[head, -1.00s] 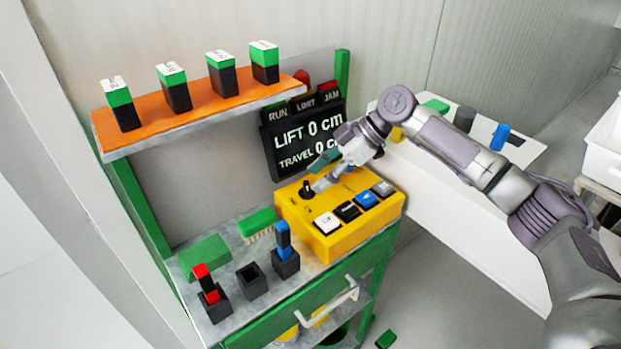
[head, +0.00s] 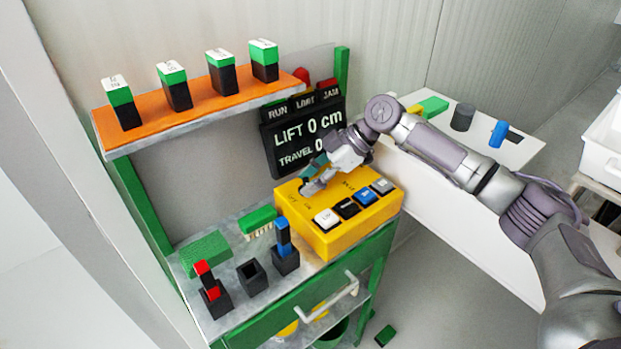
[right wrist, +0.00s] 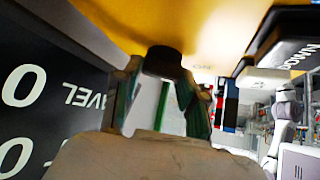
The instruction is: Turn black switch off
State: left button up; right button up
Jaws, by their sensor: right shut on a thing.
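The yellow control box (head: 336,235) stands on the green bench and carries the black switch at its back left, beside the lettering "OFF" and "ON". My right gripper (head: 311,186) reaches down over the switch and hides most of it in the head view. In the right wrist view the black switch (right wrist: 163,62) sits between the fingertips of my right gripper (right wrist: 158,78), against the yellow face. The right gripper is shut on the black switch. Which way the switch points cannot be told. My left gripper is not in view.
White, black, blue and grey buttons (head: 347,208) line the box's front right. A display (head: 295,135) reading "LIFT 0 cm" stands behind it. Black holders (head: 251,279) with red and blue pieces stand to the left. An orange shelf (head: 205,105) holds several green-black blocks.

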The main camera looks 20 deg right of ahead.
jog(key=shift+s+r+m+t+p, duration=0.15)
jog(key=shift+m+t+p, duration=0.35)
jog(key=shift+m+p, duration=0.4)
jog(key=m+t+h+p, duration=0.1)
jog(key=m+p, duration=0.2)
jog(key=p, duration=0.1)
jog(key=m+t+h+p, duration=0.2)
jog(key=p, duration=0.3)
jog(key=m+t+h+p, duration=0.1)
jog(key=m+t+p, duration=0.1)
jog(key=p, duration=0.3)
jog(key=shift+s+a+r+m+h, duration=0.1)
jog(key=shift+s+a+m+h, duration=0.2)
jog(key=shift+m, duration=0.5)
jog(key=shift+w+f+m+t+h+p, duration=0.1)
jog(key=shift+f+m+t+h+p, duration=0.1)
jog(key=shift+m+t+h+p, duration=0.4)
jog(key=shift+m, duration=0.3)
jog(key=o, duration=0.9)
jog(key=shift+c, duration=0.2)
